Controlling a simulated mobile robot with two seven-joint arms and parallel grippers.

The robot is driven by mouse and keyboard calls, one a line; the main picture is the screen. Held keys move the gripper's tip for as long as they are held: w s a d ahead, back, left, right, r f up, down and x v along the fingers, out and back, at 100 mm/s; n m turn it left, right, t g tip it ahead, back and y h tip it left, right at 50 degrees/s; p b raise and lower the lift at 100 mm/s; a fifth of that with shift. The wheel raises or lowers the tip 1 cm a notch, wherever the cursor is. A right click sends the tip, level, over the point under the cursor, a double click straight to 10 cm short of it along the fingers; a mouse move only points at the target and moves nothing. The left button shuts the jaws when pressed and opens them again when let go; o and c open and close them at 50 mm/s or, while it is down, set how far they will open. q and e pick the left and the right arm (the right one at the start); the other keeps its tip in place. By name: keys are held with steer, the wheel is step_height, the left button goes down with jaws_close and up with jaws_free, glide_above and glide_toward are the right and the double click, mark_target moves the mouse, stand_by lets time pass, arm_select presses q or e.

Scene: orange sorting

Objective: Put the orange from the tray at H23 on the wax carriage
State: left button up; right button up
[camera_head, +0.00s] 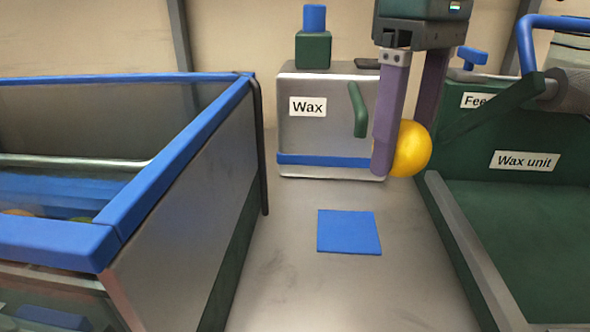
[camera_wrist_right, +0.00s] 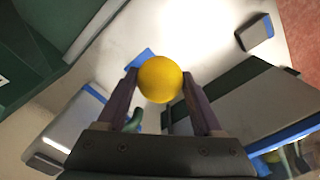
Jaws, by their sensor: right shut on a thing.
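The orange (camera_head: 411,149), yellow-orange and round, is held between the two purple fingers of my right gripper (camera_head: 405,150). In the head view it hangs in front of the Wax box's right edge, above the surface. In the right wrist view the orange (camera_wrist_right: 160,80) sits between the fingertips of my right gripper (camera_wrist_right: 160,88). A flat blue square (camera_head: 349,232) lies on the grey surface, lower and to the left of the orange. I cannot tell whether it is the wax carriage. No H23 label shows. My left gripper is not in view.
A grey box labelled Wax (camera_head: 325,140) with a green handle stands behind. The green Wax unit (camera_head: 530,215) with a raised grey edge is at right. A blue-rimmed bin (camera_head: 185,150) fills the left. The grey surface (camera_head: 340,295) around the blue square is clear.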

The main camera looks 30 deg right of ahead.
mark_target(373, 270)
step_height(373, 270, down, 15)
steer(key=b, duration=0.3)
steer(key=shift+f, duration=0.2)
steer(key=o, duration=1.2)
steer(key=shift+c, duration=0.2)
steer(key=shift+o, duration=1.2)
